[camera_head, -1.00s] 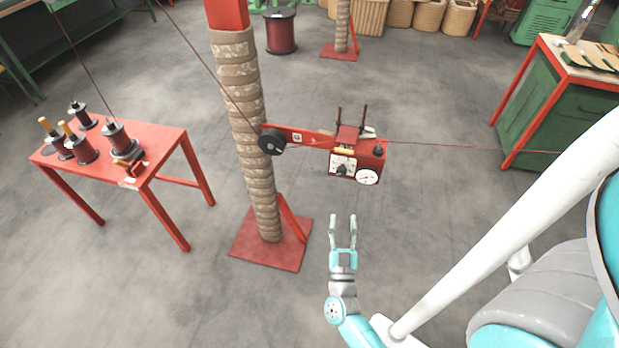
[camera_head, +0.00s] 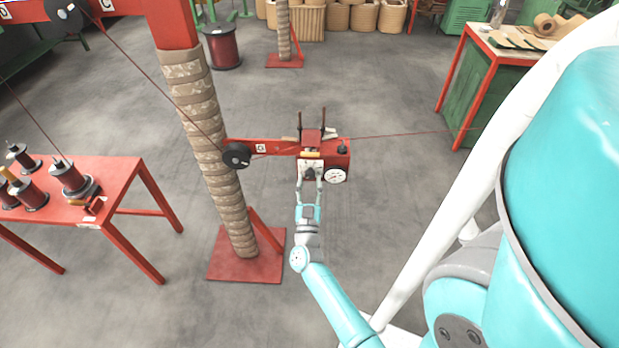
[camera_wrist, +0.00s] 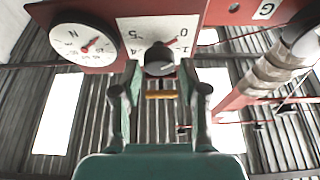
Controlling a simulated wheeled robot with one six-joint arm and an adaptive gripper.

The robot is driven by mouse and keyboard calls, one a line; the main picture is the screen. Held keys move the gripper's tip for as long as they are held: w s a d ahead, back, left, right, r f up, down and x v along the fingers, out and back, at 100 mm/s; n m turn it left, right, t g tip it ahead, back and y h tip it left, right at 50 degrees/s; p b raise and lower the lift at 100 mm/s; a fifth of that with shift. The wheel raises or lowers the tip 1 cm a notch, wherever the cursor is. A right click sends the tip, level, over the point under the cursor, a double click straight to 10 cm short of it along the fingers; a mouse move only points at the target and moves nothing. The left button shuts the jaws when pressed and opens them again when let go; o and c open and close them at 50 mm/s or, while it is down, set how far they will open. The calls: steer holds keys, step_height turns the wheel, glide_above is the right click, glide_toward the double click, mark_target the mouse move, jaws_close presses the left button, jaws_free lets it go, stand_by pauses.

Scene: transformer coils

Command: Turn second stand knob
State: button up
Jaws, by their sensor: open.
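The knob (camera_wrist: 160,59) is dark and round, on a white dial plate (camera_wrist: 185,32) with numbers and a red pointer. The plate is on the front of a red box (camera_head: 341,158) on an arm from the wrapped stand (camera_head: 213,150). My gripper (camera_head: 309,184) reaches up to the box front from below; its fingers overlap the plate in the head view. In the wrist view the open fingers of my gripper (camera_wrist: 159,82) stand on either side of the knob's lower part. Whether they touch it I cannot tell.
A round white gauge (camera_head: 335,176) sits beside the dial plate. A black pulley (camera_head: 237,155) is on the arm, and a red wire (camera_head: 400,136) runs right from the box. A red table (camera_head: 110,165) with spools stands left. The floor below is clear.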

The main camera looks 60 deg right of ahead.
steer(key=shift+x, duration=0.9)
jaws_close()
steer(key=shift+m, duration=0.6)
steer(key=m+g, duration=0.1)
steer(key=m, duration=0.1)
steer(key=m+g, duration=0.2)
steer(key=m, duration=0.1)
steer(key=shift+w+h, duration=0.1)
steer(key=shift+h, duration=0.2)
steer(key=m+g, duration=0.1)
steer(key=m, duration=0.2)
steer(key=m+g, duration=0.2)
steer(key=m, duration=0.2)
steer(key=shift+m+g, duration=0.3)
steer(key=shift+y, duration=0.4)
